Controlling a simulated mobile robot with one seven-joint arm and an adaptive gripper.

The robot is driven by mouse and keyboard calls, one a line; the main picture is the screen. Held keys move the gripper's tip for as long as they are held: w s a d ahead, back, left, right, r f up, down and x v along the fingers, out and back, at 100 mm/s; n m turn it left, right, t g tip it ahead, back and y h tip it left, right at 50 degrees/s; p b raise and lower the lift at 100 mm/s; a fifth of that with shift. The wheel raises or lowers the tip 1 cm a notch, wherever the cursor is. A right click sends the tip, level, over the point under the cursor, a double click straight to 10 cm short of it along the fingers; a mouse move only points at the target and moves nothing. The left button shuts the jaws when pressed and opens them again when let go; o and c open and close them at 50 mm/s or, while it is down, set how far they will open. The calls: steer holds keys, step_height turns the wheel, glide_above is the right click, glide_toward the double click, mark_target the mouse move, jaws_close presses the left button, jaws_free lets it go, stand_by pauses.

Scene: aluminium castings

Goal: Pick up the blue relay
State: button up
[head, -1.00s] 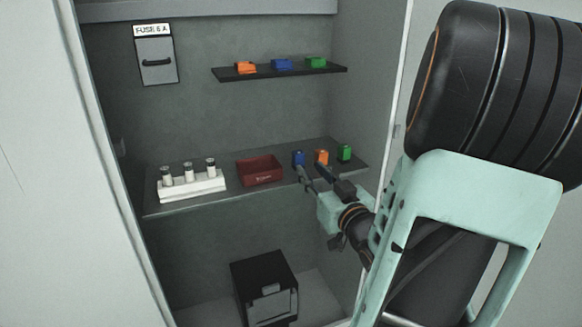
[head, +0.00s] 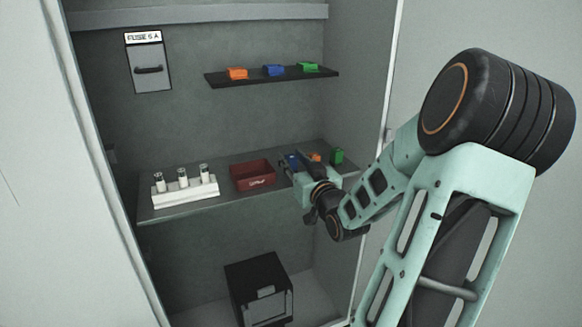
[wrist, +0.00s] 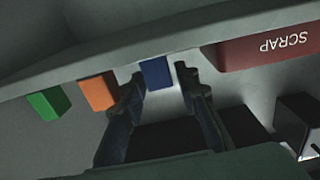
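The blue relay (head: 293,160) stands upright on the lower shelf, left of an orange relay (head: 315,157) and a green relay (head: 337,156). My gripper (head: 301,166) is at this row, partly covering the blue and orange relays in the head view. In the wrist view, the blue relay (wrist: 156,75) is between the two fingertips of my open gripper (wrist: 160,82), with a small gap showing on each side. The orange relay (wrist: 97,92) is just outside the left finger there, and the green relay (wrist: 47,102) is farther left.
A dark red scrap bin (head: 253,175) is left of the relays, close to the right finger in the wrist view. A white fuse holder (head: 185,190) is farther left. An upper shelf (head: 272,78) holds orange, blue and green blocks. A black box (head: 259,290) sits below.

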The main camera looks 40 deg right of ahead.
steer(key=shift+w+d, duration=0.15)
steer(key=shift+w, duration=0.35)
jaws_close()
steer(key=shift+r, duration=0.15)
